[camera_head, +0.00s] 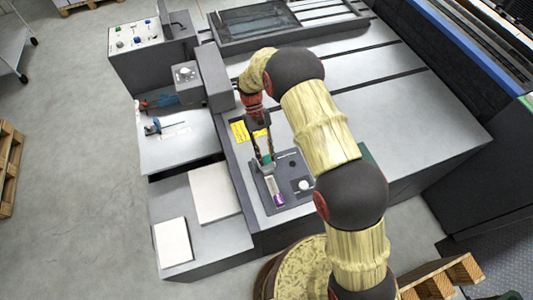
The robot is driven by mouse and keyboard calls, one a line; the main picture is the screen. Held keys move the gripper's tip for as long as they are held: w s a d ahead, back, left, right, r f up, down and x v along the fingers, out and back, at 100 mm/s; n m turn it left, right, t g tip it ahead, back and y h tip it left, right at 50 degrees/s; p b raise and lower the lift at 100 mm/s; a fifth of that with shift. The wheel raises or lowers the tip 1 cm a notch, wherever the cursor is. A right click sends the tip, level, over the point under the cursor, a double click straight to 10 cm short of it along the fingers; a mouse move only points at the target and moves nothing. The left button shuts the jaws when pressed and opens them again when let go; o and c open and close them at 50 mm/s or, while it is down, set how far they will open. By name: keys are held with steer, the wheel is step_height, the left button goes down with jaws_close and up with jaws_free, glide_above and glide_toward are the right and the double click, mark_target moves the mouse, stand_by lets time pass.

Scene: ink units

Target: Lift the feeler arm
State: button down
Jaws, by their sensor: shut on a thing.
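The feeler arm (273,187) looks like a slim pale bar with a purple end, on a dark grey panel (262,208) of the machine. My gripper (267,165) reaches down from above, with its fingertips at the far end of the bar. Its fingers are shut on the feeler arm there. The fingertips hide that end of the bar. I cannot tell whether the bar is raised off the panel.
A white knob (304,185) is close right of the bar. Yellow labels (239,131) lie behind my gripper. White pads (214,193) rest on the left ledge. A control box (136,42) stands at the back left. The grey tabletop (420,130) at right is clear.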

steer(key=w, duration=0.1)
steer(key=w+a, duration=0.1)
steer(key=w, duration=0.1)
steer(key=shift+w, duration=0.15)
steer(key=shift+w+a+f+b, duration=0.15)
steer(key=shift+w+b, duration=0.1)
steer(key=shift+w, duration=0.25)
steer(key=shift+w+a+f+b, duration=0.1)
steer(key=shift+w+f+b, duration=0.1)
steer(key=shift+w, duration=0.25)
steer(key=shift+f, duration=0.1)
